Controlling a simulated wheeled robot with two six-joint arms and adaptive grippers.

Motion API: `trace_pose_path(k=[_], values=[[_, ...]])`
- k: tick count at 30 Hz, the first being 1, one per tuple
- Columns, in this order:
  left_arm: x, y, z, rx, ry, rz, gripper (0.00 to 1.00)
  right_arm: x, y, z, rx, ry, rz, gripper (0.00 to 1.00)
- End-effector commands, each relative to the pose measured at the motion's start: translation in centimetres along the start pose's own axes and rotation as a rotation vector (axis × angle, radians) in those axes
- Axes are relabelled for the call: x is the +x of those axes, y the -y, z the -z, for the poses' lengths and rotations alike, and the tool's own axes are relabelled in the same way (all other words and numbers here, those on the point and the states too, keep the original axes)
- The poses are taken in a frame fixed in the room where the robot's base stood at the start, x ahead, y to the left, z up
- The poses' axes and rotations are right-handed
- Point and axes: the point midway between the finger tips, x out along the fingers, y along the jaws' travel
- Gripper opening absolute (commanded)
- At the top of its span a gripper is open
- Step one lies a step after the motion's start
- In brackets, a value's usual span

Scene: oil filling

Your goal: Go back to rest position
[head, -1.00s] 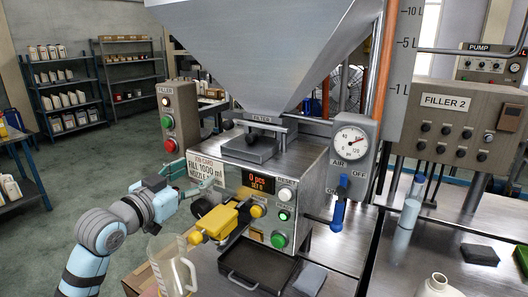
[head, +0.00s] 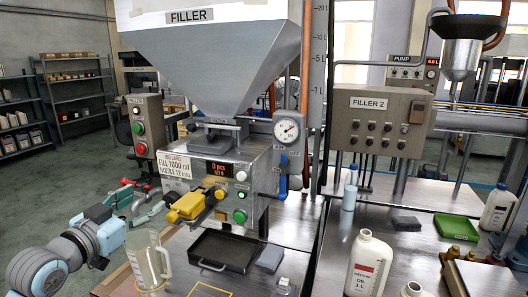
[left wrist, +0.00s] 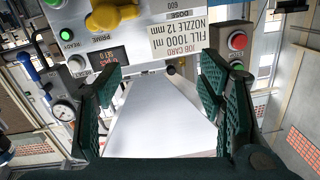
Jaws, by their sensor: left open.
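My left gripper (head: 144,202) is in the head view at the lower left, left of the filler's front. Its green fingers are apart with nothing between them. The filler (head: 215,165) has a yellow valve handle (head: 186,204), a job card and a lit display. A clear measuring jug (head: 148,262) stands in front of it, below and right of my left gripper, apart from it. My right gripper is not in view.
A black drip tray (head: 222,251) sits under the filler. A white oil bottle (head: 367,266) stands on the right bench. A green tray (head: 457,228) and another white bottle (head: 497,208) are farther right. The bench around the dark grey block (head: 405,223) is mostly clear.

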Motion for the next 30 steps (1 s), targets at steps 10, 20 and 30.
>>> trace_pose_path(k=[10,20,30], values=[[-1.2,-2.0,-6.5,-0.014,0.139,0.004,0.62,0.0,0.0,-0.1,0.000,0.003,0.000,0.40],[-5.4,-7.3,-18.3,-0.052,0.417,-0.001,0.62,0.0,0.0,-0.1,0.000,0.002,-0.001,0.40],[-19.1,-14.5,-32.4,-0.132,0.882,0.048,0.62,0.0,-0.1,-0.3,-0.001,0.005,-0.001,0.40]])
